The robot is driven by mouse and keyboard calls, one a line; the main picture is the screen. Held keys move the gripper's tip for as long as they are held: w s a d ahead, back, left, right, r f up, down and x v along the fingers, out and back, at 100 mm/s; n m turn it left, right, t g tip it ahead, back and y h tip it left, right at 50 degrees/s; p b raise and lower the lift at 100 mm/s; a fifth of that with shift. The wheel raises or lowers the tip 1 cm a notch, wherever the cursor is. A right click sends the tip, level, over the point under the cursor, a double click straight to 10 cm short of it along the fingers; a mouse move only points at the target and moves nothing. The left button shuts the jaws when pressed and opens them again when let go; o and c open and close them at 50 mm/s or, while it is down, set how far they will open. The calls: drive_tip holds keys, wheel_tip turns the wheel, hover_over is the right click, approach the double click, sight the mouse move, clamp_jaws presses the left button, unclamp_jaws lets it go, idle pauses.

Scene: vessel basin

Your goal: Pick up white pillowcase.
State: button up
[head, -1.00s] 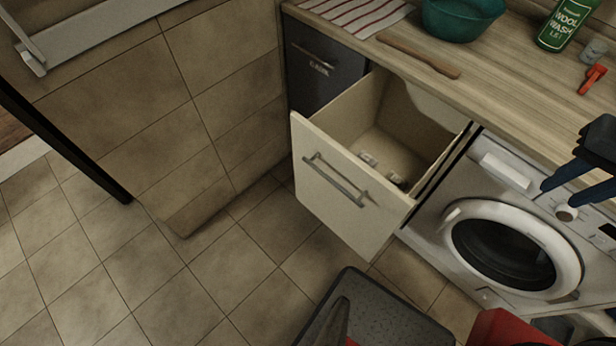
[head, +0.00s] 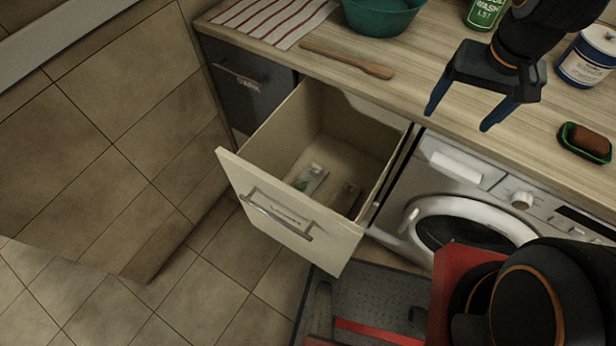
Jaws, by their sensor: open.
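I cannot make out a white pillowcase with certainty. A pale, curved-edged shape (head: 362,112) shows at the back of the open drawer (head: 283,226), under the counter edge; I cannot tell whether it is cloth or part of the drawer. My gripper (head: 460,118) is open and empty, its two blue fingers pointing down. In the picture it appears at the counter's front edge, above the washing machine and right of the drawer.
Small packets (head: 311,178) lie in the drawer. The washing machine (head: 455,165) stands right of it.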

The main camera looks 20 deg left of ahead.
drive_tip(key=shift+o, duration=0.2)
drive_tip(key=shift+m+g, duration=0.3)
drive_tip(key=w+a+f, duration=0.1)
drive_tip(key=a+f, duration=0.1)
drive_tip(key=w+a+f+b, duration=0.1)
drive_tip(key=a+f, duration=0.1)
drive_tip(key=w+a+f, duration=0.1)
drive_tip(key=a+f, duration=0.1)
drive_tip(key=a, duration=0.1)
drive_tip(key=shift+w+f+b, duration=0.25)
drive_tip(key=shift+f+b, duration=0.15)
drive_tip(key=m+g+b, duration=0.1)
drive_tip(key=m+b, duration=0.2)
drive_tip(key=b, duration=0.5)
hover_over(306, 182)
drive_tip(key=f, duration=3.3)
drive_tip(key=shift+s+d, duration=0.1)
drive_tip(key=shift+s, duration=0.3)
wheel_tip(306, 182, down, 2)
drive_tip(key=shift+f+p, duration=0.1)
drive_tip(key=shift+p, duration=0.35)
drive_tip(key=shift+w+f+p, duration=0.2)
drive_tip(key=shift+f+p, duration=0.2)
drive_tip(key=shift+f, duration=1)
drive_tip(key=shift+w+f+p, duration=0.2)
drive_tip(key=shift+f+p, duration=0.15)
drive_tip(key=shift+f, duration=1)
drive_tip(key=c, duration=1.3)
